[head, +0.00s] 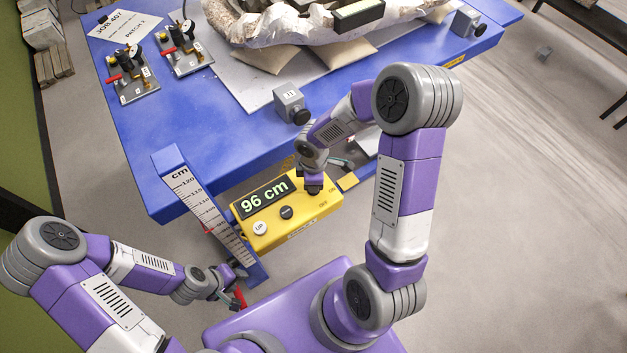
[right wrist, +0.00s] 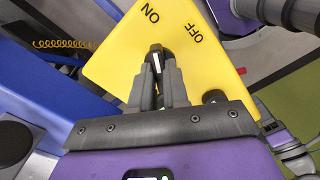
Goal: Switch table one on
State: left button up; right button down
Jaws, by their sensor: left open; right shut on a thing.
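The yellow control box (head: 303,213) hangs at the blue table's (head: 160,200) near edge. Its lit display (head: 265,197) reads "96 cm". An UP button (head: 260,228) and a dark button (head: 287,212) sit below the display. ON and OFF are printed at the box's right end. My right gripper (head: 314,186) is over that end. In the right wrist view, it (right wrist: 160,82) is shut on a black switch knob (right wrist: 156,52) with a white mark; the knob's visible tip points toward ON. The knob's base is hidden. My left gripper (head: 238,298) is open, left of the box.
A blue post with a white cm scale (head: 205,210) stands left of the box. On the table are a jacketed fossil (head: 300,27), red-handled valve fittings (head: 130,75), a paper sign (head: 125,25) and a grey block (head: 290,100). Floor to the right is mostly clear.

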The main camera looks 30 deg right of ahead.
jog(key=shift+n, duration=0.3)
jog(key=c, duration=1.1)
grip_release()
jog(key=shift+r, duration=0.1)
notch_tip(320, 180, up, 8)
jog(key=shift+f+p, duration=0.25)
jog(key=shift+p, duration=0.45)
jog(key=shift+f, duration=0.1)
